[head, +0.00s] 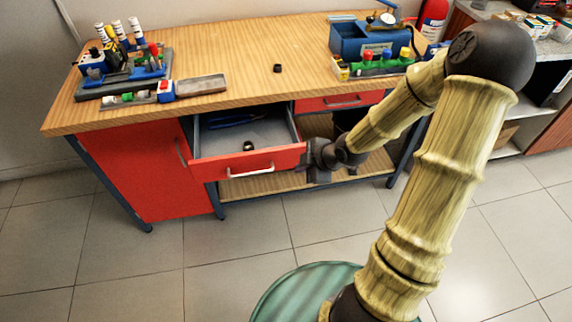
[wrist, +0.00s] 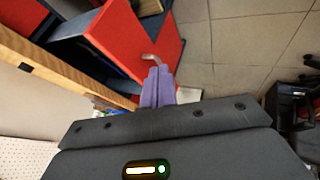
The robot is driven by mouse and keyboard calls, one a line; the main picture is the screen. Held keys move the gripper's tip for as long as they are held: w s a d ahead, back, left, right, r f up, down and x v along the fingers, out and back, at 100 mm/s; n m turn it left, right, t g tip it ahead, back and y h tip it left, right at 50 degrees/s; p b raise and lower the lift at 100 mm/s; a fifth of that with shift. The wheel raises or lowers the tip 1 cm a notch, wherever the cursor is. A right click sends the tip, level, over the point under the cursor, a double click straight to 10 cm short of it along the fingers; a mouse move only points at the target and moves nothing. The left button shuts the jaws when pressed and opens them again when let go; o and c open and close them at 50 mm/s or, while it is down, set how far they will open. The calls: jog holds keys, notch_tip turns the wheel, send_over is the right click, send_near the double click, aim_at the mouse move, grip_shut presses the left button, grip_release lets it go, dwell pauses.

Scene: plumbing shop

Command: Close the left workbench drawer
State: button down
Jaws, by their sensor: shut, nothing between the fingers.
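The left workbench drawer stands pulled out below the tabletop, its red front (head: 225,168) bearing a pale bar handle (head: 250,171). Inside, its grey floor holds a small dark ring and something blue at the back. In the wrist view, the red drawer front (wrist: 115,38) lies just beyond my fingers, with a metal handle (wrist: 150,58) near their tips. My gripper (wrist: 158,72) is shut and empty. In the head view, my gripper (head: 316,167) is at the right end of the drawer front; I cannot tell whether it touches.
A second red drawer (head: 340,101) to the right is shut. A red cabinet door (head: 130,175) is at the left under the wooden top (head: 245,75). Tools, a blue toolbox (head: 365,42) and a small black ring (head: 277,68) are on top.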

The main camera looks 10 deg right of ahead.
jog(key=b, duration=0.3)
send_near(276, 166)
notch_tip(276, 166, down, 4)
jog(key=s+a, duration=0.2)
jog(key=w+p, duration=0.1)
jog(key=w, duration=0.3)
jog(key=shift+w, duration=0.1)
jog(key=shift+d, duration=0.1)
